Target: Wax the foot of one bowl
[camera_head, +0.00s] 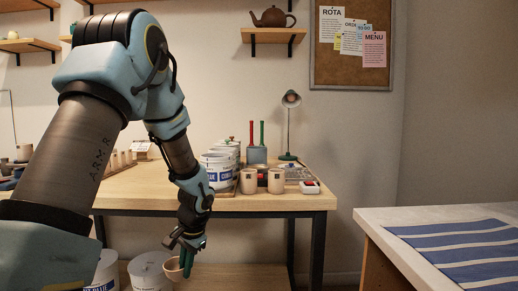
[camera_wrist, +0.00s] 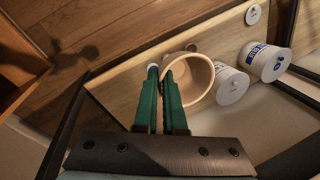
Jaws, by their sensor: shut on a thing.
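A small beige cup-like bowl (camera_head: 173,269) is at my gripper (camera_head: 187,264), low in front of the workbench, below its top. In the wrist view, the bowl (camera_wrist: 203,78) shows its open rim and hollow inside. The green fingers of my gripper (camera_wrist: 161,70) are close together, shut on the wall of the bowl at its left side. Its foot is hidden. I cannot make out which item holds wax.
The wooden workbench (camera_head: 230,202) carries white tubs (camera_head: 219,170), a grey pot with red and green handles (camera_head: 257,155), a lamp (camera_head: 290,125) and a small white-and-red item (camera_head: 310,187). White buckets (camera_head: 150,270) stand low beneath it. A table with a striped cloth (camera_head: 455,250) is at right.

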